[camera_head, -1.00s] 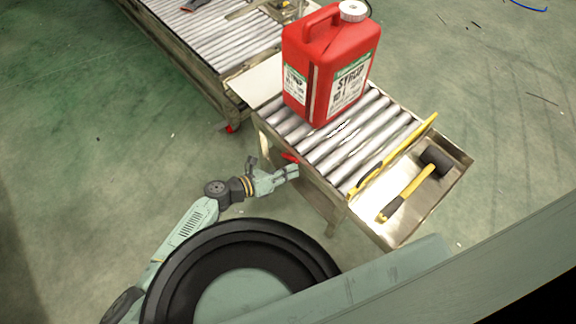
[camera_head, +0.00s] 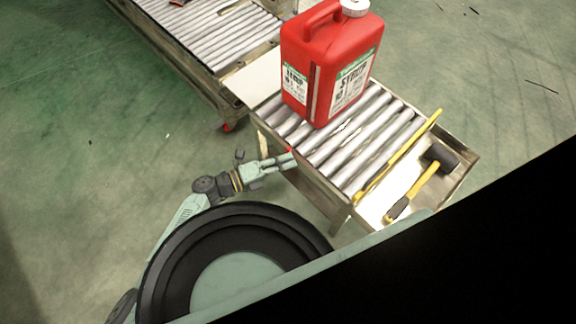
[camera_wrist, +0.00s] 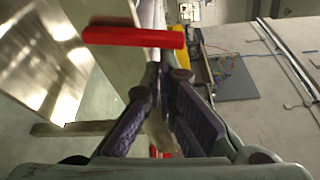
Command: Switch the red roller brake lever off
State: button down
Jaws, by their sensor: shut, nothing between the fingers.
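The red brake lever (camera_wrist: 133,37) shows in the wrist view as a red bar crossing just beyond my fingertips. In the head view only a small red bit of the lever (camera_head: 290,151) shows at the near-left side of the roller conveyor, partly hidden by my gripper. My gripper (camera_head: 287,161) is beside that conveyor edge, its fingers pointing right. In the wrist view my gripper (camera_wrist: 160,76) has its fingertips together with nothing held between them, just below the bar in the picture. I cannot tell whether they touch the lever.
A red syrup jug (camera_head: 325,68) stands on the conveyor rollers (camera_head: 349,158). A yellow bar (camera_head: 396,158) crosses the conveyor's right end, before a metal tray with a mallet (camera_head: 424,180). A second conveyor (camera_head: 207,38) stands at upper left. The green floor left of my arm is clear.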

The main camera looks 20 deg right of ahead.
jog(key=shift+w+a+r+n+b, duration=0.2)
jog(key=shift+w+r+n+b, duration=0.05)
jog(key=shift+w+n+b, duration=0.25)
jog(key=shift+w, duration=0.15)
dwell(0.4)
jog(key=s+a, duration=0.4)
jog(key=a, duration=0.4)
jog(key=shift+a, duration=0.35)
jog(key=shift+r, duration=0.15)
